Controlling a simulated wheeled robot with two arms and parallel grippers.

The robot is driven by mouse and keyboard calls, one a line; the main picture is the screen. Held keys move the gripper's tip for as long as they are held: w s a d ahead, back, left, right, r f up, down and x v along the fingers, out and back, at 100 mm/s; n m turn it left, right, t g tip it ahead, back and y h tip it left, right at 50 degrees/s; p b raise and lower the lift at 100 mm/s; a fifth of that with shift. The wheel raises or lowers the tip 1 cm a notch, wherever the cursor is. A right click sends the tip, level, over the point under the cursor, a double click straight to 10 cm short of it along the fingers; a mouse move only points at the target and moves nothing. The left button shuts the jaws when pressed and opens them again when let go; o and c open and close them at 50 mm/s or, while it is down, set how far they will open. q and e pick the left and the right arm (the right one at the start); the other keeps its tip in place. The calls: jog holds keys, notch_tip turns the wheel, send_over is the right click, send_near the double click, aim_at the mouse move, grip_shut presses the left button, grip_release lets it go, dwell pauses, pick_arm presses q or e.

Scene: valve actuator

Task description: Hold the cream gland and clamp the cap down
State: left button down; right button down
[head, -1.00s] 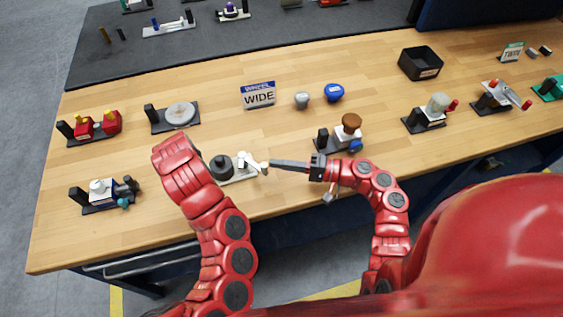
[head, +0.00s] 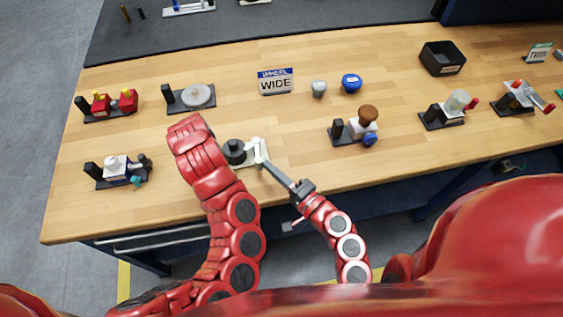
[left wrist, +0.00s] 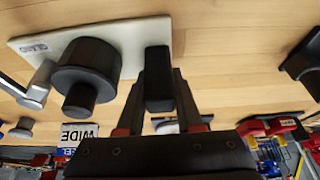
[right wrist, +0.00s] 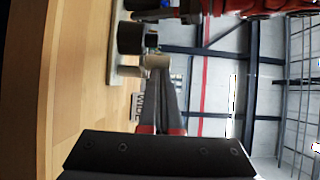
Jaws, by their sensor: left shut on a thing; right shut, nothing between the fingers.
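The cream gland plate (head: 259,161) lies near the table's front edge, with a black cap (head: 234,151) on it. The cap also shows in the left wrist view (left wrist: 85,72). A white clamp lever (head: 260,148) stands to the right of the cap. My left gripper (left wrist: 160,90) is shut on the black post (left wrist: 158,62) at the plate's end; in the head view my left arm hides it. My right gripper (head: 265,164) is shut and empty, its tips against or very near the lever; exact contact is unclear. In the right wrist view its tips (right wrist: 158,66) are beside a cream cylindrical part (right wrist: 155,61).
A fixture with a brown knob (head: 368,114) is to the right. A white-topped fixture (head: 115,167) is to the left. Bare wood lies between them.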

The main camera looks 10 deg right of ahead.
pick_arm(q)
jog(key=shift+s+f, duration=0.15)
jog(key=shift+f, duration=0.1)
pick_arm(e)
jog(key=a, duration=0.3)
jog(key=shift+s+a, duration=0.15)
jog(key=shift+a, duration=0.2)
jog(key=shift+w+a, duration=0.15)
jog(key=shift+a, duration=0.6)
jog(key=shift+w+a, duration=0.15)
jog(key=shift+a, duration=0.55)
